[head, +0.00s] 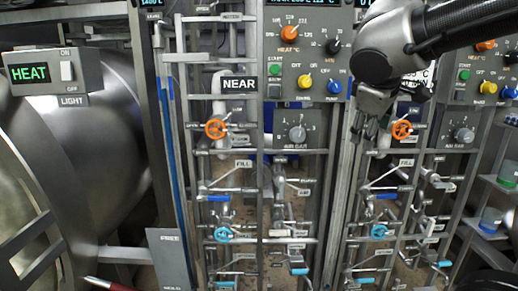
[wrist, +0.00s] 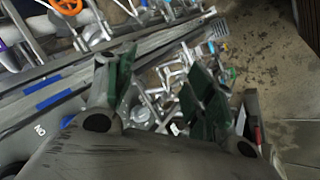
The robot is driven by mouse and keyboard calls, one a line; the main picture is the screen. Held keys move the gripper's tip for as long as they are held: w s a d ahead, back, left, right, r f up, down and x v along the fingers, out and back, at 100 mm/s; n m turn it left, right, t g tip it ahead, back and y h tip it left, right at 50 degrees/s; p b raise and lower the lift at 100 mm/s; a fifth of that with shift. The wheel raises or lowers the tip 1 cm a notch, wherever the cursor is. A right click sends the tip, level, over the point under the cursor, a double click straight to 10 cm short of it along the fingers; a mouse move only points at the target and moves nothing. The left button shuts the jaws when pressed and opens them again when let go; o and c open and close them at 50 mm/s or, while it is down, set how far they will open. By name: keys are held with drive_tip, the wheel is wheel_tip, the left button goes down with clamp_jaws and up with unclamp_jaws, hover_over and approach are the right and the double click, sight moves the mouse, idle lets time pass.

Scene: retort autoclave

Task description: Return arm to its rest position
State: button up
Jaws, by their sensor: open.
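My gripper (head: 371,124) hangs at the upper right of the head view, with its fingers pointing down in front of the right-hand valve rack. My dark arm reaches in from the upper right corner. In the wrist view my gripper (wrist: 155,95) has its two green-lined fingers spread apart. Nothing is held between them. Pipes and valves of the rack show beyond the fingers, with a stained floor farther off.
An orange valve wheel (head: 402,130) is close to the right of my gripper. Left are the NEAR control panel (head: 306,60), another orange wheel (head: 215,129) and a large steel vessel (head: 100,130) with a lit HEAT box (head: 30,74). Shelves (head: 485,180) stand at the right edge.

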drive_tip(key=s+d+f+m+g+y, duration=0.1)
drive_tip(key=s+d+f+m, duration=0.3)
drive_tip(key=s, duration=0.3)
drive_tip(key=s+d+f+m+g+y, duration=0.1)
drive_tip(key=s+d+f+m, duration=0.3)
drive_tip(key=s+d, duration=0.3)
drive_tip(key=shift+s+f+y, duration=0.4)
drive_tip(key=shift+s+f, duration=0.1)
drive_tip(key=shift+f, duration=0.35)
drive_tip(key=shift+d, duration=0.1)
